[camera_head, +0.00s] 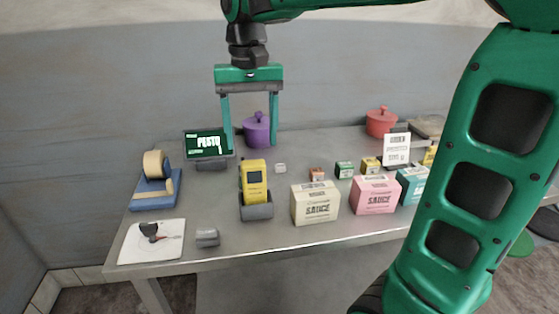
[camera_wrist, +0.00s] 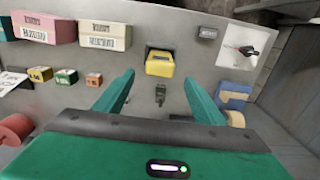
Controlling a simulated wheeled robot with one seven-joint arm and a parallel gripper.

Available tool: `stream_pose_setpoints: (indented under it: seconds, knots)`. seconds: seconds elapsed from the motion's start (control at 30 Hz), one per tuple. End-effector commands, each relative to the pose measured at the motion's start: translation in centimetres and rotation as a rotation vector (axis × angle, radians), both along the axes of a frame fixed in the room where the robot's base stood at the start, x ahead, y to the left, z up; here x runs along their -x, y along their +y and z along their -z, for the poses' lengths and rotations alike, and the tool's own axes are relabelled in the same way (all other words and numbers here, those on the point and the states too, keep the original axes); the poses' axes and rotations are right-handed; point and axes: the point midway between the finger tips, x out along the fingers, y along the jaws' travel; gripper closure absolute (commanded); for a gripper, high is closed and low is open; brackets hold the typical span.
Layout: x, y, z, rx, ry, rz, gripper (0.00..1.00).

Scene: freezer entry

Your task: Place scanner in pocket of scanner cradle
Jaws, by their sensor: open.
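The yellow scanner (camera_head: 253,180) with a dark screen stands upright in the grey scanner cradle (camera_head: 257,212) on the metal table. Its lower end is hidden inside the cradle. In the wrist view, the scanner (camera_wrist: 160,65) shows from above, with the cradle's dark edge (camera_wrist: 160,50) beside it. My gripper (camera_head: 250,145) is open and empty, with its two green fingers pointing down above and behind the scanner. In the wrist view, my gripper's fingers (camera_wrist: 159,76) are spread wide on either side of the scanner, apart from it.
A blue tape dispenser (camera_head: 156,192), a "POSTO" screen (camera_head: 208,143) and a purple pot (camera_head: 257,131) stand around the cradle. Sauce boxes (camera_head: 315,204) stand to its right. A grey block (camera_head: 207,237) and a white board (camera_head: 152,242) lie at front left.

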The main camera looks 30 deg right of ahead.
Motion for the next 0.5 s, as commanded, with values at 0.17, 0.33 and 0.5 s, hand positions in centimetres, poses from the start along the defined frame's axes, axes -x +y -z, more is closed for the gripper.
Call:
stream_pose_setpoints:
  seconds: [0.17,0.33,0.5]
  knots:
    - [0.3,-0.6,0.2,0.000,0.000,0.007,0.36]
    - [3.8,-5.8,2.7,0.001,-0.001,0.066,0.36]
    - [11.2,-12.5,7.5,-0.001,0.000,0.152,0.36]
